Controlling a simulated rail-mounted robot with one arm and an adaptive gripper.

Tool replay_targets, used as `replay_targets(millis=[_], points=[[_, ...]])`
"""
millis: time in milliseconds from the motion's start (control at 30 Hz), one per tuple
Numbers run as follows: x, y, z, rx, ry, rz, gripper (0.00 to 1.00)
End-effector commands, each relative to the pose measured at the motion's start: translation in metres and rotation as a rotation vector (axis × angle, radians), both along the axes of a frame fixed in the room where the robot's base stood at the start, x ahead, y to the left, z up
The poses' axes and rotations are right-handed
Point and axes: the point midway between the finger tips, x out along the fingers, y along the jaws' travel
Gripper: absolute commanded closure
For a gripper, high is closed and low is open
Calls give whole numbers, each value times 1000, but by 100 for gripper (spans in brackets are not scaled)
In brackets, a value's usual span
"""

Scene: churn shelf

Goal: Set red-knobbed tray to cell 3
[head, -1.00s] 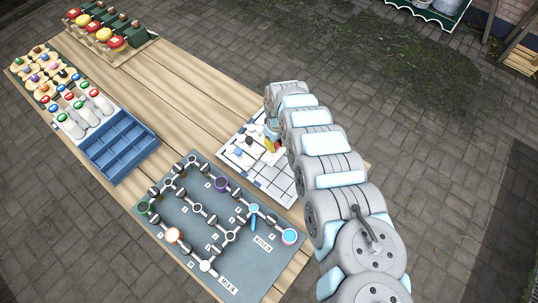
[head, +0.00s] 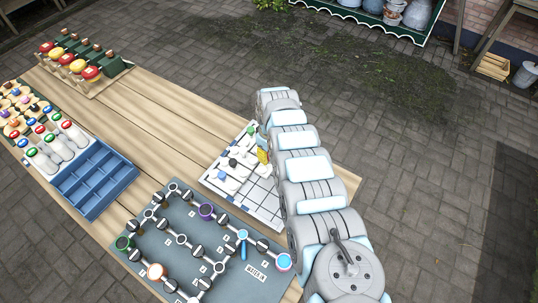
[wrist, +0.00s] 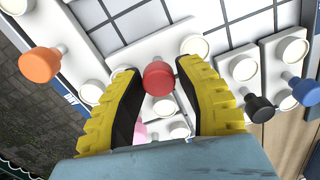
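The red knob (wrist: 159,78) is in the middle of the wrist view. My gripper (wrist: 159,74) has a yellow finger close against each side of the knob and looks shut on it. A white tray (wrist: 155,48) with round white discs lies behind the knob; its outline is partly covered by the fingers. In the head view, a yellow part of my gripper (head: 263,156) shows beside the white gridded board (head: 262,194). My arm hides the rest of the gripper and the red knob there. Cell numbers are not readable.
Orange (wrist: 40,64), black (wrist: 258,108) and blue (wrist: 305,90) knobs stand close around my gripper, on neighbouring white pieces. A grey pipe board (head: 240,270) lies in front of the gridded board. A blue compartment box (head: 95,186) stands left. Bare planks (head: 160,110) lie between.

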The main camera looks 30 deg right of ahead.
Motion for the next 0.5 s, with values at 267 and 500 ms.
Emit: replay_targets(millis=[267, 500], points=[[0, -1, 0, -1, 0, -1, 42], [1, -2, 8, -2, -3, -2, 42]])
